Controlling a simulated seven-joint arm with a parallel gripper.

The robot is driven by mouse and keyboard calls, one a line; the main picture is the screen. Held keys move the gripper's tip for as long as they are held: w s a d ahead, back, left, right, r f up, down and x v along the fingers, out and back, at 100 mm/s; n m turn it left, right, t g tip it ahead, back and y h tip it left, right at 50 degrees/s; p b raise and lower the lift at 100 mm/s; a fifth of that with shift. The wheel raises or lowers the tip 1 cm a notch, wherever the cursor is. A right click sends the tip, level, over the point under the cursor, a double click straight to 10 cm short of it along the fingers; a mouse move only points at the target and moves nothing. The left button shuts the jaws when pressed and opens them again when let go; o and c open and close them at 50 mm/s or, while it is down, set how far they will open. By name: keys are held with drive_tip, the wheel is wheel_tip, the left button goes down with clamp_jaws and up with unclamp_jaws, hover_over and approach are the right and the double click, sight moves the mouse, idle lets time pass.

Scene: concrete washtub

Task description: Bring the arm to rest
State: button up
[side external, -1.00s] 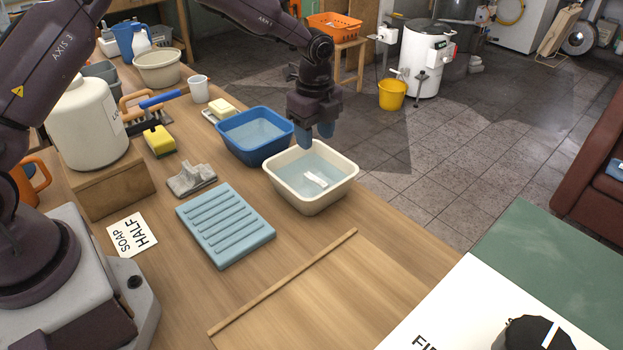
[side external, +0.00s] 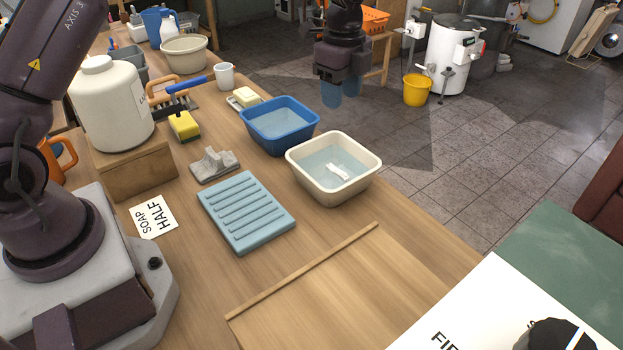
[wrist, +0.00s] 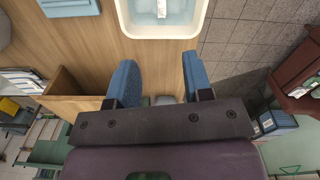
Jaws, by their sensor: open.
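My gripper (side external: 341,92) is raised in the air above and behind the cream basin in the side external view. Its two blue fingers are apart, with nothing between them, as the wrist view (wrist: 158,75) also shows. The cream basin (side external: 372,172) stands on the wooden worktop (side external: 405,228) near its right edge. It holds clear water and a small white piece (side external: 337,171). Its near part shows at the top of the wrist view (wrist: 160,32), apart from the fingers.
A blue basin (side external: 283,148) of water stands left of the cream one. A ribbed blue board (side external: 246,212), grey cloth (side external: 214,165), yellow sponge (side external: 184,125) and soap dish (side external: 244,98) lie nearby. A large white jar (side external: 110,105) stands on a wooden block. The air around my gripper is clear.

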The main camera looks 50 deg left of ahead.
drive_tip(key=s+r+n+t, duration=0.2)
drive_tip(key=s+r+n, duration=0.2)
drive_tip(key=s, duration=0.6)
drive_tip(key=s+r+n+t, duration=0.1)
drive_tip(key=s+r+n, duration=0.4)
drive_tip(key=s, duration=0.4)
drive_tip(key=s+r+n+t, duration=0.2)
drive_tip(key=s+r+n, duration=0.2)
drive_tip(key=s, duration=0.6)
drive_tip(key=shift+s+a+r+n+t, duration=0.3)
drive_tip(key=shift+r+n, duration=0.05)
drive_tip(key=shift+n, duration=1.05)
